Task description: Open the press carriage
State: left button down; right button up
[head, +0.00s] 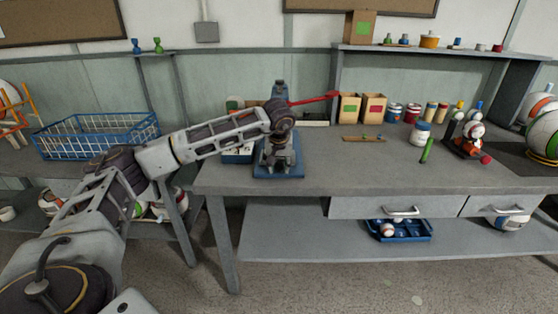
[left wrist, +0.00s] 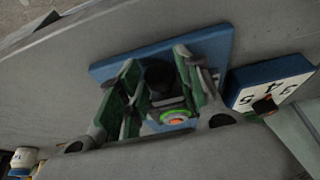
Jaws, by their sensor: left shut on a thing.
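The press stands on the workbench on a blue base (head: 278,172), with a dark upright behind my wrist and a red lever (head: 315,99) reaching to the right. My left gripper (head: 277,147) points down at the middle of the press. In the left wrist view my left gripper (left wrist: 158,72) has its green-padded fingers on either side of a dark part of the press carriage (left wrist: 160,77) and is shut on it. The blue base (left wrist: 210,50) shows beyond the fingers. A ring with an orange centre (left wrist: 174,121) lies nearer the palm. My wrist hides much of the press.
A blue box with a numbered white top (left wrist: 272,82) stands close beside the base. Cardboard boxes (head: 373,107), cans (head: 411,112) and a white jar (head: 420,133) stand to the right. A blue wire basket (head: 98,136) is at the left. The bench front right of the press is clear.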

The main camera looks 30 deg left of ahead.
pick_arm(q)
jog(key=shift+w, duration=0.1)
jog(key=c, duration=1.1)
grip_release()
jog(key=shift+v, duration=5.95)
